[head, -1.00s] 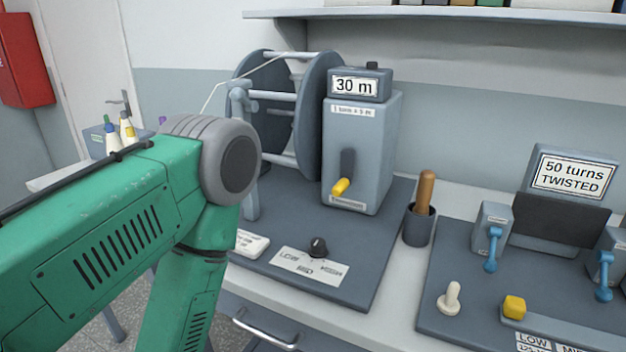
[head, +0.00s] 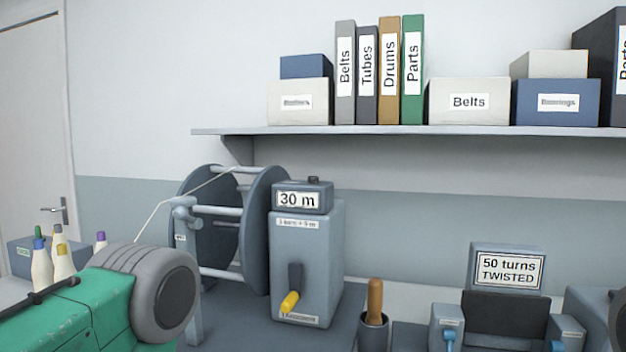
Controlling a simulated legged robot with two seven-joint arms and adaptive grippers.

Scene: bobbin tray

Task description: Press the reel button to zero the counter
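The reel (head: 256,235) stands on the bench left of centre, with grey discs, pale crossbars and a thread running off to the left. Beside it is a grey counter box (head: 325,255) with a yellow-handled crank (head: 290,301) on its front. The counter display (head: 298,199) on top reads "30 m". A small dark button (head: 314,180) sits on top of the display housing. My green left arm comes in at the lower left, below and left of the reel; its gripper is outside the picture. My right gripper is not visible either.
A shelf (head: 420,131) with binders and boxes hangs above the bench. A wooden-handled tool (head: 375,300) stands in a dark cup right of the counter box. A "50 turns TWISTED" display (head: 508,268) stands farther right. Several bottles (head: 60,259) are at the left.

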